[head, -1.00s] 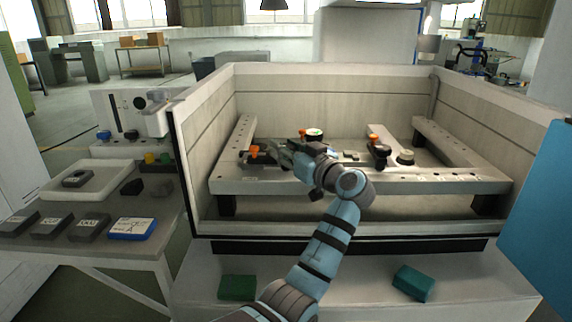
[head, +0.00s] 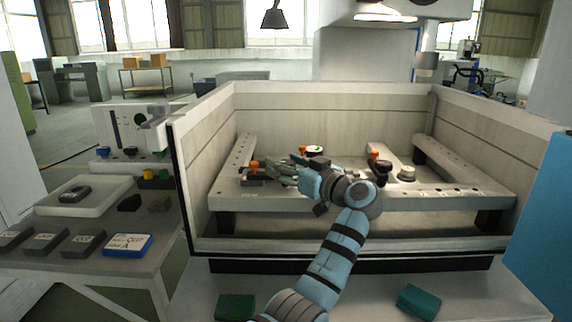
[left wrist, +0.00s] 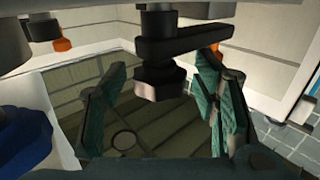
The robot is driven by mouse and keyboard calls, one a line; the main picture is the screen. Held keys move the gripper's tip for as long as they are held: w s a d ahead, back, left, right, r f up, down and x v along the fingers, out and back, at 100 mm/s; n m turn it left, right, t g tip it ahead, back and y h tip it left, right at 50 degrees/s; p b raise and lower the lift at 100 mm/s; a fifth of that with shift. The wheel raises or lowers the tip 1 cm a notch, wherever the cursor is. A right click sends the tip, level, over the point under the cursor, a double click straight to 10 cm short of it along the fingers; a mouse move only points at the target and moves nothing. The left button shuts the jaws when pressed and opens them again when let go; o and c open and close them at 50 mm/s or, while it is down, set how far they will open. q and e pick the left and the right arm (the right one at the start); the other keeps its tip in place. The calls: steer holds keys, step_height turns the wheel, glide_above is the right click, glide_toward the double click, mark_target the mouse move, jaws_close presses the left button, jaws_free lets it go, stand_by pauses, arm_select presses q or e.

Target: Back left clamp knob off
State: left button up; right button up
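My left gripper (head: 270,168) reaches over the fixture frame (head: 405,202) inside the tank, close to the left orange-topped clamp (head: 254,167). In the left wrist view my left gripper (left wrist: 163,75) has its two green-grey fingers spread apart. A dark clamp arm with a black knob-like end (left wrist: 160,82) shows between them, with gaps on both sides; I see no contact. Another orange-topped clamp (head: 303,150) stands farther back, beside a round dark part, partly behind my gripper. A third one (head: 373,154) stands to the right. My right gripper is out of view.
The tank walls (head: 330,110) rise behind and beside the fixture. Left of the tank, a side table holds a white tray (head: 105,187), grey blocks and a blue-edged labelled block (head: 128,245). Green blocks (head: 418,302) lie on the ledge in front.

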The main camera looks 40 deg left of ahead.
arm_select(q)
steer(key=v, duration=1.2)
